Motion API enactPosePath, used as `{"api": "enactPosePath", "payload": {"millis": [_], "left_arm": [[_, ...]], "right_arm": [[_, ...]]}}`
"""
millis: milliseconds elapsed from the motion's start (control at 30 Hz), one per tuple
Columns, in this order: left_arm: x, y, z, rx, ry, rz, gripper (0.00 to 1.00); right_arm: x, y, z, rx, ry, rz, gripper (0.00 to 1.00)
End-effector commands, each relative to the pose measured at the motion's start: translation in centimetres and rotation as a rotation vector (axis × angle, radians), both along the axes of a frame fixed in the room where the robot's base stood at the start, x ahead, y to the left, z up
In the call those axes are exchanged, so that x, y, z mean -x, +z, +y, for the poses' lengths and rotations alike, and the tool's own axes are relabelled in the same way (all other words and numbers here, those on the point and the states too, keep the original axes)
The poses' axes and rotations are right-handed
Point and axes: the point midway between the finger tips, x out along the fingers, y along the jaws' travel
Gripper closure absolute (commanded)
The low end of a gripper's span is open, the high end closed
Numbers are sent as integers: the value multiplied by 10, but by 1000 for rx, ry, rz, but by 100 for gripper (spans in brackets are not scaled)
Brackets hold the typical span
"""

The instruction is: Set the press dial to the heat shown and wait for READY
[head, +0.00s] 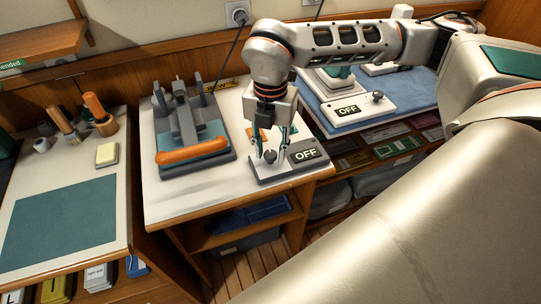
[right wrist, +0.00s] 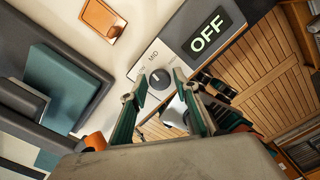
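The press control box (head: 290,166) sits at the front right corner of the white-topped bench, and its display (head: 306,154) reads OFF. The display (right wrist: 207,33) also shows OFF in the right wrist view. The dark round dial (head: 270,156) is on the box left of the display. My right gripper (head: 270,149) points down over the dial, fingers apart on either side; contact cannot be told. The press (head: 190,132) with an orange handle stands left. My left gripper is not in view.
A small yellow sign (head: 220,86) stands behind the press. A second press's control box (head: 358,108), also reading OFF, is on the blue-topped bench at the back right. A teal mat (head: 60,226) lies at left.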

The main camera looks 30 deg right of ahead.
Motion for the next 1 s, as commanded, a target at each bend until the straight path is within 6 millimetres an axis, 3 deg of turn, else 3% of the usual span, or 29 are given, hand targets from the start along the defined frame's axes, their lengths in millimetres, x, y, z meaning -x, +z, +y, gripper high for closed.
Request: {"api": "enactPosePath", "payload": {"millis": [200, 300, 467, 733, 1000], "left_arm": [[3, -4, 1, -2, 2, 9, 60], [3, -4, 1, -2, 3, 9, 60], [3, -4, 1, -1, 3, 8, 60], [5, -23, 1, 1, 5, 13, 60], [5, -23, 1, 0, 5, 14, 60]], "right_arm": [[0, 1, 0, -1, 0, -1, 70], [0, 1, 0, -1, 0, -1, 92], [0, 0, 0, -1, -7, -1, 92], [0, -2, 0, -1, -234, 1, 92], [0, 1, 0, 1, -253, -1, 92]]}}
